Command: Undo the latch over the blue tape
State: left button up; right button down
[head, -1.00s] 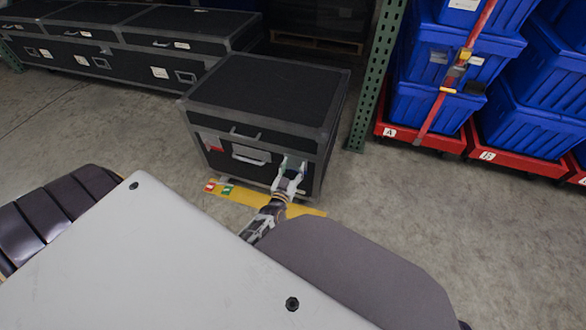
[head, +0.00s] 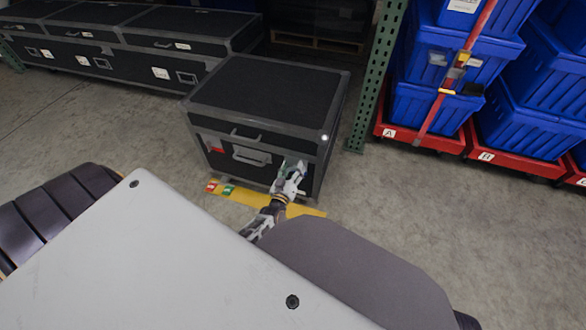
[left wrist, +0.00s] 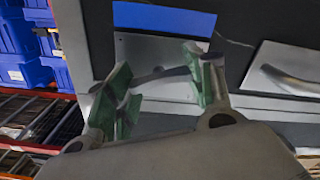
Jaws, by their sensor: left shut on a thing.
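The black case (head: 262,95) stands on the floor in front of me. In the left wrist view a blue tape strip (left wrist: 164,18) is on its front face. Just below the tape is a pale latch plate (left wrist: 150,50) with a dark lever (left wrist: 160,75). My left gripper (head: 291,176) is at the right part of the case's front. In the left wrist view its green-padded fingers (left wrist: 160,88) stand at either end of the lever, shut on it. In the head view the gripper hides the latch and blue tape. My right gripper is not in view.
A red mark (head: 216,147) and a handle (head: 250,156) are on the case's front. Yellow floor tape (head: 245,198) lies before it. A green rack post (head: 375,75) and blue totes (head: 425,105) on red dollies stand right. More black cases (head: 110,45) stand at back left.

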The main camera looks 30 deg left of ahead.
pick_arm(q)
jog(key=shift+n, duration=2)
jog(key=n, duration=0.3)
jog(key=shift+a+f, duration=0.1)
jog(key=n, duration=0.2)
jog(key=shift+n, duration=1.5)
jog(key=shift+n+b, duration=0.35)
jog(key=shift+n, duration=0.35)
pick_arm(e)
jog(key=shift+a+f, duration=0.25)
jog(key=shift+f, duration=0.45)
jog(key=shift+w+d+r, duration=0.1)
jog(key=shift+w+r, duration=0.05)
